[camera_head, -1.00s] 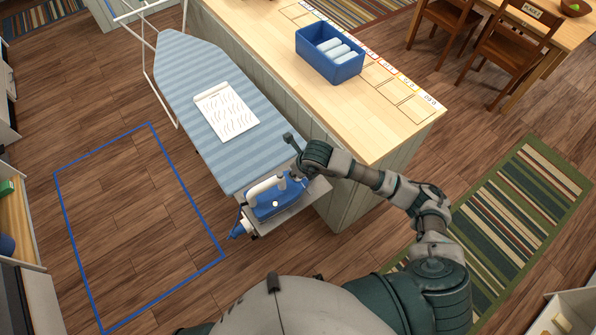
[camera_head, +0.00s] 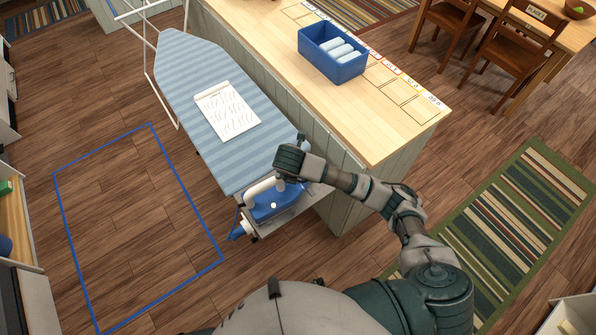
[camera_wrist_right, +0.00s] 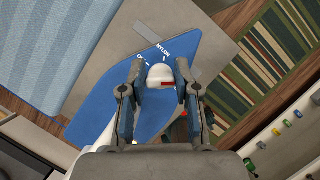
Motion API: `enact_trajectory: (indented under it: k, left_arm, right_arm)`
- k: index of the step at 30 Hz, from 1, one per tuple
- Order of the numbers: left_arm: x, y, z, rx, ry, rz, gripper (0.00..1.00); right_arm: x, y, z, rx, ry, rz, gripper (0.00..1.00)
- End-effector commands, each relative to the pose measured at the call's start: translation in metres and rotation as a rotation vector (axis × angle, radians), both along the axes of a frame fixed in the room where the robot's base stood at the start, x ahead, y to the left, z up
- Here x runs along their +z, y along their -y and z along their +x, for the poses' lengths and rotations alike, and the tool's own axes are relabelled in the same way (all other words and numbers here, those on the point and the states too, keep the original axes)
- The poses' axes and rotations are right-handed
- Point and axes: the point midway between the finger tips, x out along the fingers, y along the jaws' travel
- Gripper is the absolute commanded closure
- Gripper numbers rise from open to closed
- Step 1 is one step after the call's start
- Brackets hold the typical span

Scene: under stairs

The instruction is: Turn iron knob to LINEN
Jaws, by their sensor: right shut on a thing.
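The iron (camera_head: 276,206) is blue and white and sits on a grey rest at the near end of the striped ironing board. My right gripper (camera_head: 282,182) is over it, coming in from the right. In the right wrist view the iron's blue top (camera_wrist_right: 100,118) fills the middle. A round white knob (camera_wrist_right: 160,74) with a red mark stands between the fingers of my right gripper (camera_wrist_right: 159,82), which are shut on it. The label NYLON and part of another label starting with O show beyond the knob. I cannot read LINEN. My left gripper is not in view.
Blue tape (camera_head: 88,250) outlines clear floor at the left.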

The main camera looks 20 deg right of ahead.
Motion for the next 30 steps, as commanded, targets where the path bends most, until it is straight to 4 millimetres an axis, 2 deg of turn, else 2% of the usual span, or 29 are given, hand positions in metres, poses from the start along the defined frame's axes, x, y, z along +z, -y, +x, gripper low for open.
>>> enact_trajectory:
  k: [18, 30]
  left_arm:
    - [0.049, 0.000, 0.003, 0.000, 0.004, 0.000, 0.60]
    - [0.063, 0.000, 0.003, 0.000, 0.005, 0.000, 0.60]
  right_arm:
    - [0.004, -0.002, 0.002, -0.534, 0.000, 0.002, 1.00]
    - [0.002, -0.002, 0.002, -0.698, 0.002, 0.002, 1.00]
